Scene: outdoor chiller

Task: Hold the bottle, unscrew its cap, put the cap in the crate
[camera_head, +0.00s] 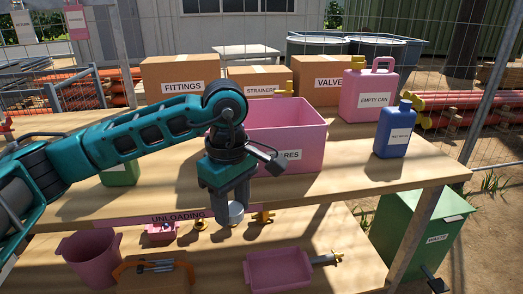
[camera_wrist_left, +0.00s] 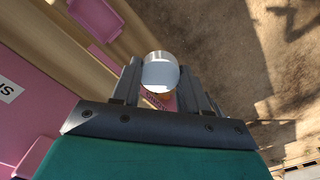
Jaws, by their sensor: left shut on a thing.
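My left gripper (camera_head: 232,212) is shut on a small white round cap (camera_head: 236,213). It points down in front of the pink crate (camera_head: 300,122), above the front edge of the upper table. In the left wrist view the cap (camera_wrist_left: 161,72) sits between the fingertips (camera_wrist_left: 160,85). A blue bottle (camera_head: 394,133) stands upright on the table to the right of the crate, apart from the gripper. A green container (camera_head: 120,173) stands at the left, partly hidden behind my left arm.
Cardboard boxes (camera_head: 180,72) and a pink can (camera_head: 369,93) stand at the back. A lower shelf holds a pink bucket (camera_head: 92,258), a pink tray (camera_head: 279,270) and small fittings. A green waste bin (camera_head: 418,232) stands at right. The upper table's front right is clear.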

